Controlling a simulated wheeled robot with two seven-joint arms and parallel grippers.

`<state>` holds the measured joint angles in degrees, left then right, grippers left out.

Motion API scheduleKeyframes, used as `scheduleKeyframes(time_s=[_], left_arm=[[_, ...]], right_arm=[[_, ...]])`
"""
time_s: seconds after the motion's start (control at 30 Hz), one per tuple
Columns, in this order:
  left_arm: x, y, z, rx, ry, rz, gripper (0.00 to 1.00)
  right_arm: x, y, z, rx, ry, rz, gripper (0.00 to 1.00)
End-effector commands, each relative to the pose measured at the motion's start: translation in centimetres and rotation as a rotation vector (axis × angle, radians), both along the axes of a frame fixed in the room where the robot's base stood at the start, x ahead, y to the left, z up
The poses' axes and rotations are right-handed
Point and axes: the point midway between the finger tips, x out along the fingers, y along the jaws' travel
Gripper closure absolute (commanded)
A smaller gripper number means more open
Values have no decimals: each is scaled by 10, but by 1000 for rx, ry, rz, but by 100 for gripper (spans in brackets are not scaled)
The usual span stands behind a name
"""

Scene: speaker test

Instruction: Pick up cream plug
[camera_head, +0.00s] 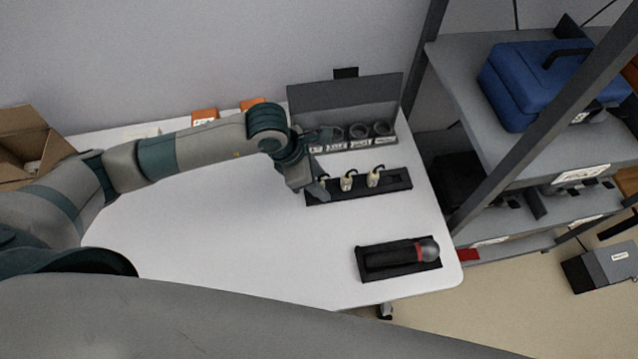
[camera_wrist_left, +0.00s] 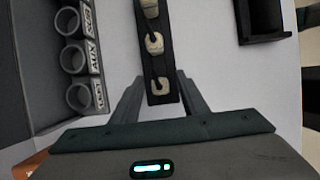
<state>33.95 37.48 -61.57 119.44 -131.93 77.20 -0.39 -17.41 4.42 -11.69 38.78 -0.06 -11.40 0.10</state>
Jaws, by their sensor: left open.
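Three cream plugs stand in a row in a long black holder (camera_head: 398,185) on the white table. In the head view, the middle plug (camera_head: 347,182) and the right plug (camera_head: 373,178) show clearly; the left one is partly hidden by my left gripper (camera_head: 312,166). In the left wrist view, the plugs show as a near one (camera_wrist_left: 160,87), a middle one (camera_wrist_left: 154,43) and a far one (camera_wrist_left: 150,8), cut by the frame edge. The open left fingers (camera_wrist_left: 161,82) show on either side of the near plug, apart from it; their height above it is unclear. My right gripper is out of view.
A grey box (camera_head: 342,94) with several round, labelled sockets stands behind the holder. A microphone (camera_head: 428,250) lies in a black tray (camera_head: 374,265) at the table's front right. A shelf with a blue case (camera_head: 520,85) stands right. The table's left middle is clear.

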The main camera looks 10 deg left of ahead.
Motion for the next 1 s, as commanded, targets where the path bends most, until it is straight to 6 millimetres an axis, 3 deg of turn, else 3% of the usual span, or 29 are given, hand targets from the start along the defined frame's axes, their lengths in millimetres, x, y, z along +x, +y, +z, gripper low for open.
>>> scheduleKeyframes(time_s=[0.1, 0.3, 0.47, 1.0], left_arm=[[0, 0, 0, 0, 0, 0, 60], [0, 0, 0, 0, 0, 0, 62], [0, 0, 0, 0, 0, 0, 100], [1, 0, 8, 0, -2, 1, 100]], right_arm=[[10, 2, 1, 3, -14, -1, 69], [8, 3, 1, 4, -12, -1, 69], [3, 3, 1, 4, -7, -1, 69], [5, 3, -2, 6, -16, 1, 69]])
